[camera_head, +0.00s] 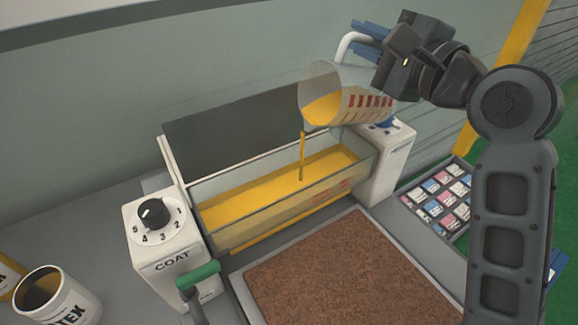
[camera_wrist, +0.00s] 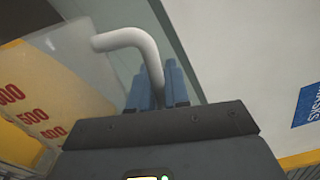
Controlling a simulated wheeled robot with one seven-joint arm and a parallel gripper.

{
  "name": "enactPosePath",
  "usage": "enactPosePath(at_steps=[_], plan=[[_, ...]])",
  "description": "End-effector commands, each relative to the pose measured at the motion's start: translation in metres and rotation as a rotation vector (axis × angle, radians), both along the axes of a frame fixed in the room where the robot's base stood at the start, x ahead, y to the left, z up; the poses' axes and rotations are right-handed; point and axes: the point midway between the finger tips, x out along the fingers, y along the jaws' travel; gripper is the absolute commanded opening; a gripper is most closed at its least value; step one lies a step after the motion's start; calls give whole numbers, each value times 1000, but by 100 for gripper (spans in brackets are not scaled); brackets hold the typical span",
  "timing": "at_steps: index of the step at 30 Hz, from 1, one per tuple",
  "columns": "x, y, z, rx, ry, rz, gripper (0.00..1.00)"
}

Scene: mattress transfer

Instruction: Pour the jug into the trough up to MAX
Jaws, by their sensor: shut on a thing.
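A clear jug (camera_head: 322,84) with red markings and a white handle (camera_head: 355,44) is tilted far over above the trough. Yellow-orange liquid remains inside it, and a thin stream runs from its lip into the trough. My gripper (camera_head: 368,38) is shut on the handle; its blue fingers (camera_wrist: 162,85) close around the handle in the wrist view. The clear-walled trough (camera_head: 240,233) holds a layer of the same liquid. Red marks show on its front wall at the right, too small to read, so I cannot tell how the level stands against MAX.
A white end block with a COAT dial (camera_head: 153,213) and a green-handled lever (camera_head: 198,275) stand left of the trough. A brown mattress slab (camera_head: 330,275) lies in front. A white can (camera_head: 55,297) is at lower left. A tray of small packets (camera_head: 440,200) is at right.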

Motion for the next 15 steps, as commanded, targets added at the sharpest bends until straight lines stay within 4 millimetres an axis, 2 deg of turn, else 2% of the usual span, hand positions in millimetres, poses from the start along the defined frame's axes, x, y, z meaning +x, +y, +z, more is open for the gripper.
enactPosePath(at_steps=[15], plan=[[-4,7,-3,-30,-21,0,0]])
